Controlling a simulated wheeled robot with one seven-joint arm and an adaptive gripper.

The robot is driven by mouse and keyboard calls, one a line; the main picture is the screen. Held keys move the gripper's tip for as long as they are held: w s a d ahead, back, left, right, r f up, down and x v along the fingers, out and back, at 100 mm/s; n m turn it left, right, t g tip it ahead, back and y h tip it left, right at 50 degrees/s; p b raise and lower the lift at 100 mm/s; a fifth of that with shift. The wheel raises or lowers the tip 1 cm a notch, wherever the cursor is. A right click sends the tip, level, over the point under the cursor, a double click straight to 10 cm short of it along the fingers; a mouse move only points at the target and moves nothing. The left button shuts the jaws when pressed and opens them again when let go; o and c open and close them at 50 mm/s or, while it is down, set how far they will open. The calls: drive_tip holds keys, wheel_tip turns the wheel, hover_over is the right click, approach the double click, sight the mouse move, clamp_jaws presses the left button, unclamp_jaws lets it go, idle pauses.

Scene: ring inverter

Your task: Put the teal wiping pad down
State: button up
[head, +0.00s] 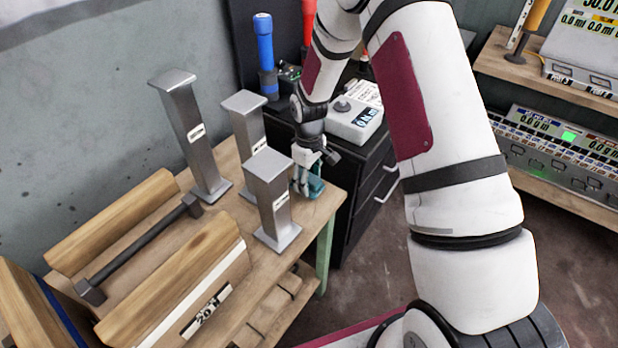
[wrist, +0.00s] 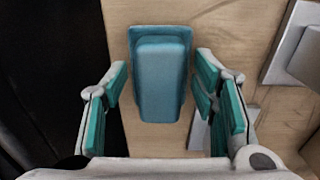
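The teal wiping pad (wrist: 160,85) lies on the wooden tabletop near the table's edge in the wrist view. It has a wider base and a raised block on top. My gripper (wrist: 162,85) is open around it, one teal-lined finger on each side, with narrow gaps between the fingers and the pad. In the head view my gripper (head: 308,180) points down at the right corner of the table, and part of the teal pad (head: 317,187) shows beside the fingers. The rest of the pad is hidden there.
Several grey metal posts (head: 192,135) stand on the table (head: 225,200), one (head: 271,200) close to my gripper. A wooden block assembly with a dark bar (head: 140,250) fills the front left. A black drawer cabinet (head: 368,190) with a white device (head: 355,118) stands behind.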

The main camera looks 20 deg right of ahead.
drive_tip(key=shift+r, duration=0.1)
drive_tip(key=s+r+m+t, duration=0.1)
drive_tip(key=s+r, duration=0.2)
drive_tip(key=r, duration=0.9)
drive_tip(key=s+r+m, duration=0.1)
drive_tip(key=s+r, duration=0.3)
drive_tip(key=r, duration=0.8)
drive_tip(key=s+r+m+t, duration=0.1)
drive_tip(key=s+r, duration=0.4)
drive_tip(key=s, duration=0.7)
drive_tip(key=s+r+m+t, duration=0.1)
drive_tip(key=s+r+m, duration=0.3)
drive_tip(key=s, duration=0.8)
drive_tip(key=shift+s+r+t, duration=0.4)
